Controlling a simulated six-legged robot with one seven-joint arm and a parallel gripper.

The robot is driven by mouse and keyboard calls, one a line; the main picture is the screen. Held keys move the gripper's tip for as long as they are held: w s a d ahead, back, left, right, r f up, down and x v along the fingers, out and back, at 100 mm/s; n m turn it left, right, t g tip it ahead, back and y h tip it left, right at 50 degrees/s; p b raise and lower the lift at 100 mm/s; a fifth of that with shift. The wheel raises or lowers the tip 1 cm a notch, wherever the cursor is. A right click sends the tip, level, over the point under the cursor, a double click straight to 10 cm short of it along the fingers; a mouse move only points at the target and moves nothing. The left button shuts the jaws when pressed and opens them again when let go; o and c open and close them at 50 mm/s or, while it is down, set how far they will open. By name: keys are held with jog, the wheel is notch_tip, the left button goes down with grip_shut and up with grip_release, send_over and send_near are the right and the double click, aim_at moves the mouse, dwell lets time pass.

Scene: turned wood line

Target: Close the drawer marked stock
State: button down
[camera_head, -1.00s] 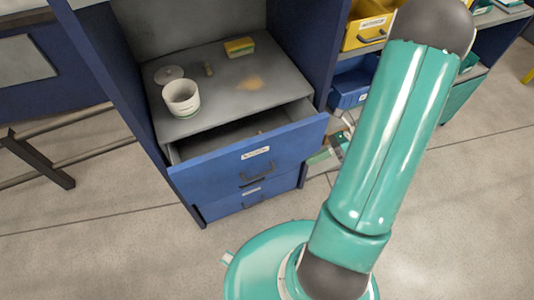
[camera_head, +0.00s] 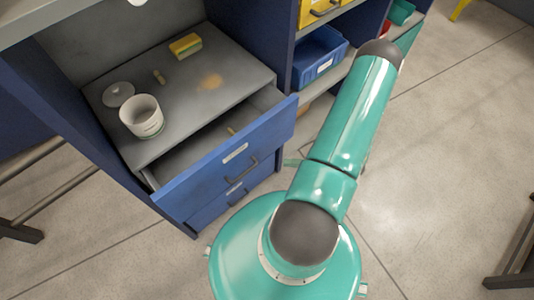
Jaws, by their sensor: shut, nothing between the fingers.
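The upper blue drawer (camera_head: 205,178) of the cabinet is pulled part way out, with a dark handle and a small white label on its front. The label is too small to read, so I cannot tell if this is the stock drawer. A small yellowish item (camera_head: 231,131) shows inside it. The lower blue drawer (camera_head: 212,212) looks shut and also has a label and handle. My teal arm reaches up to the right of the drawers. I cannot make out my gripper; the arm seems to hide it.
A white pot (camera_head: 142,118), a round lid (camera_head: 118,94), a small peg (camera_head: 159,77) and a yellow-green sponge (camera_head: 186,46) stand on the grey top (camera_head: 230,75) above the drawer. A shelf with a blue bin (camera_head: 319,58) stands right. Open floor (camera_head: 440,170) lies right.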

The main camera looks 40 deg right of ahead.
jog(key=x, duration=0.3)
jog(key=w+d+x, duration=0.1)
jog(key=x, duration=0.7)
jog(key=shift+w+d, duration=0.15)
jog(key=shift+w, duration=0.7)
jog(key=w, duration=1.1)
jog(key=shift+w+r, duration=0.1)
